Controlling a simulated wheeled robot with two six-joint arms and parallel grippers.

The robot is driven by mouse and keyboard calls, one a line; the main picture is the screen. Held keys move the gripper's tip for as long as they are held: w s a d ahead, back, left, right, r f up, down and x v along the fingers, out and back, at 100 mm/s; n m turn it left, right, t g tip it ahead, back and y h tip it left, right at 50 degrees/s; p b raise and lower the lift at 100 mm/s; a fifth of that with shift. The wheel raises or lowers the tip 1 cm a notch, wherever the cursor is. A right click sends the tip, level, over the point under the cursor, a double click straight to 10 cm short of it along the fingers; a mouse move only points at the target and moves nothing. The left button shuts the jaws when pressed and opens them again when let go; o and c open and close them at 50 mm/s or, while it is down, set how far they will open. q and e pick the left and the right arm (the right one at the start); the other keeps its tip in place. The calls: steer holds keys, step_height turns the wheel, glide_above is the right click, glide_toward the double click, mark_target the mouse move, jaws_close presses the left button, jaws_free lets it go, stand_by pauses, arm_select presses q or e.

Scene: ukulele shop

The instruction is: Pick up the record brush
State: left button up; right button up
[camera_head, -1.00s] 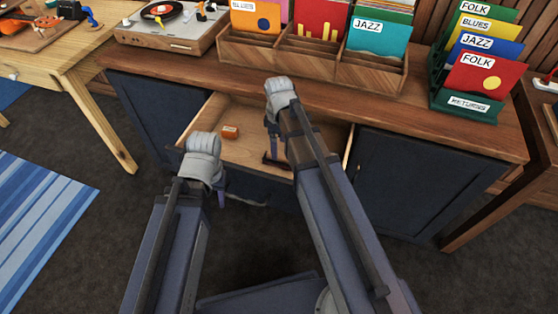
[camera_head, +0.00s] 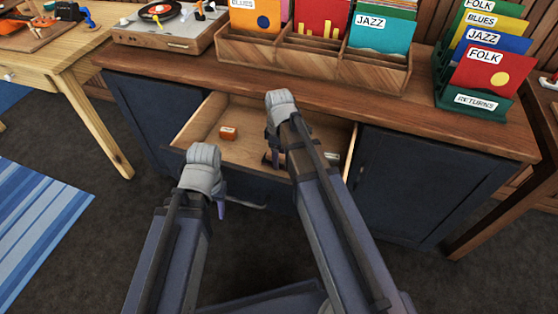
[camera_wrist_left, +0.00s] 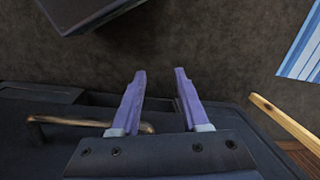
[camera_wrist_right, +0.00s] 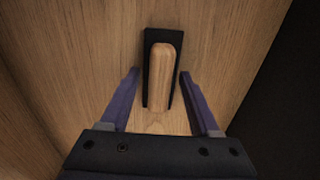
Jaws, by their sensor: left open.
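The record brush (camera_wrist_right: 161,75) has a black base and a rounded wooden handle. It lies on the wooden floor of the open drawer (camera_head: 245,153) in the right wrist view. My right gripper (camera_wrist_right: 160,73) is open, with one finger on each side of the brush in that view; I see no clear contact, and the height gap is hard to judge. In the head view my right arm reaches over the drawer and largely hides the brush. My left gripper (camera_wrist_left: 160,73) is open and empty, outside the drawer front near its handle (camera_wrist_left: 85,122).
A small orange box (camera_head: 228,133) lies in the drawer's left part, and a small pale item (camera_head: 332,156) in its right part. A turntable (camera_head: 170,38), a wooden record crate (camera_head: 300,59) and a green returns crate (camera_head: 475,102) stand on the counter above.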

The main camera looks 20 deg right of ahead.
jaws_close()
stand_by(0.4)
step_height(320, 180, up, 10)
steer(key=p, duration=1)
steer(key=shift+r, duration=0.1)
steer(key=shift+c, duration=0.8)
jaws_free()
steer(key=c, duration=0.7)
steer(key=shift+o, duration=0.2)
step_height(320, 180, up, 13)
steer(key=p, duration=1.3)
